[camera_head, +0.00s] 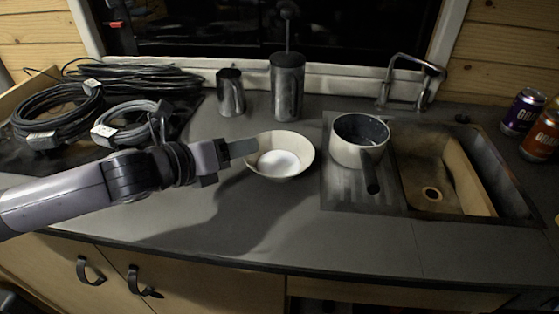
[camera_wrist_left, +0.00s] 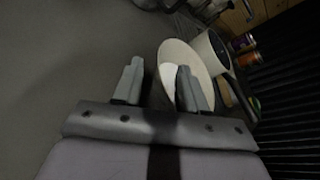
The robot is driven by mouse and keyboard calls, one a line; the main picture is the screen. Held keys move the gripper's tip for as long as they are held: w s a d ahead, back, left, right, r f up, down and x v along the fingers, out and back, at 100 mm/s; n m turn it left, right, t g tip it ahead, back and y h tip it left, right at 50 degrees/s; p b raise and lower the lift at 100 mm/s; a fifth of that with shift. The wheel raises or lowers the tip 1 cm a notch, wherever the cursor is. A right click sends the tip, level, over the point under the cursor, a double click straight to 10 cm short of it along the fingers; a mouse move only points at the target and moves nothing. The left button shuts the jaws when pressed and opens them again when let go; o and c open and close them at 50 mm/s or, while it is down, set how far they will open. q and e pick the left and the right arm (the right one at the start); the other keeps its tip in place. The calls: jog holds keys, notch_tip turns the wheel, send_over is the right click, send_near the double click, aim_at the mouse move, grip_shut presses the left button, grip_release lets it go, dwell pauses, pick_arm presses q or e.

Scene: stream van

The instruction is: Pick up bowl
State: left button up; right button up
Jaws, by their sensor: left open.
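A cream-white bowl (camera_head: 290,163) stands upright on the dark grey counter, left of the sink. It looks empty. My left gripper (camera_head: 244,150) reaches in from the left, with its fingertips at the bowl's left rim. In the left wrist view the bowl (camera_wrist_left: 178,52) lies beyond the fingers, and its near rim shows between the two spread fingers of the gripper (camera_wrist_left: 160,88), closer to the right finger. The fingers are open, and I cannot tell whether one touches the rim. My right gripper is not in view.
A white pot (camera_head: 348,152) with a dark handle stands right of the bowl, beside the sink (camera_head: 487,183). A metal cup (camera_head: 231,94) and a French press (camera_head: 287,88) stand behind. Coiled cables (camera_head: 55,112) lie at left, cans (camera_head: 522,111) at right. The front counter is clear.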

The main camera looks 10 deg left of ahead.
aim_at(266, 142)
pick_arm(q)
jog(key=shift+d+x, duration=0.2)
jog(key=shift+x, duration=1.95)
jog(key=shift+s, duration=0.1)
grip_shut()
jog(key=shift+r, duration=0.1)
jog(key=shift+r, duration=0.2)
